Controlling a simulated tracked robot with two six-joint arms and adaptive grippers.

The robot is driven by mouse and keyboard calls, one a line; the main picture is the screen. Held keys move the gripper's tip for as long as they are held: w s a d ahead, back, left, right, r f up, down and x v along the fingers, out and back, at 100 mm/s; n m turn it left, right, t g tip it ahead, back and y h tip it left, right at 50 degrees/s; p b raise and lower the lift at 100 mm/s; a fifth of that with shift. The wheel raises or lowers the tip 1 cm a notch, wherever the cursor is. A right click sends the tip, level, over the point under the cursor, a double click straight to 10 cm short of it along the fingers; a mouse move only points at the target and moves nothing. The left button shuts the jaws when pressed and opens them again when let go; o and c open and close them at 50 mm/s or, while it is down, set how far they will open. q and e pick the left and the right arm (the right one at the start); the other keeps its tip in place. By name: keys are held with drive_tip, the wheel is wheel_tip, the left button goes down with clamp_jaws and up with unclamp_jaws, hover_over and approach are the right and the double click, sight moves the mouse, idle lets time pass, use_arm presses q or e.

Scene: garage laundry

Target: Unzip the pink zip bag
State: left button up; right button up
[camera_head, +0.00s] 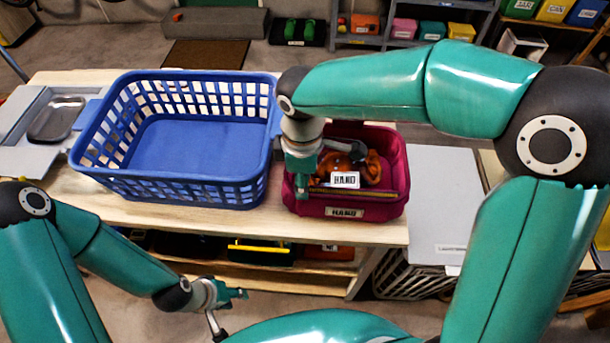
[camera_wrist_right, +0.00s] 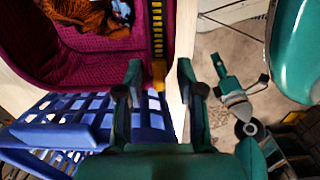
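The pink zip bag (camera_head: 385,207) stands on the bench with its inside showing. An orange-brown item (camera_head: 372,168) and a dark object lie in it, and a label reads HAND. A dark-and-yellow zip strip (camera_head: 375,193) runs along its front edge. In the right wrist view the strip (camera_wrist_right: 157,30) ends at a yellow zip pull (camera_wrist_right: 158,74). My right gripper (camera_head: 301,183) is over the bag's left front corner. Its fingers (camera_wrist_right: 160,80) are apart, with the pull showing between the tips. My left gripper (camera_head: 232,305) is open and empty, low in front of the bench.
A blue laundry basket (camera_head: 180,193) stands close to the bag's left. A grey tray (camera_head: 57,120) lies at the bench's far left. A grey surface (camera_head: 445,205) is to the right. The bench's front strip (camera_head: 240,222) is clear. Shelves with bins stand behind.

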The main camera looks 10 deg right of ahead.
wheel_tip(320, 180, up, 12)
idle(0.6)
drive_tip(key=shift+f, duration=0.1)
